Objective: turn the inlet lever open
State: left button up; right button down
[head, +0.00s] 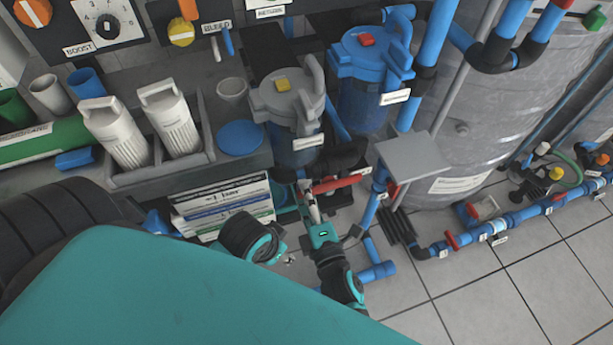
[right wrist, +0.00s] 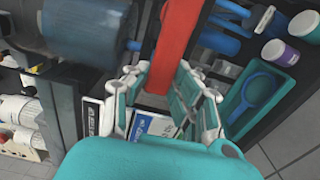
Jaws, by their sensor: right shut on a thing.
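The inlet lever is a long red handle (head: 338,184) below the filter housings in the head view. In the right wrist view the red handle (right wrist: 181,42) runs down from the top edge between my fingers. My right gripper (head: 311,202) is at the left end of this handle in the head view. In the right wrist view its fingers (right wrist: 158,82) are on either side of the handle and shut on it. The handle's pivot is hard to make out.
Grey-lidded (head: 285,98) and blue-lidded (head: 368,68) filter housings stand above the handle. A grey plate (head: 413,157) and blue pipes (head: 375,195) are close on the right. A label board (head: 222,204) is on the left. Tiled floor (head: 490,305) is clear at lower right.

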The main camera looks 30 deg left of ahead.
jog(key=shift+f, duration=0.1)
jog(key=c, duration=1.1)
grip_release()
jog(key=v, duration=1.2)
jog(key=shift+d, duration=0.1)
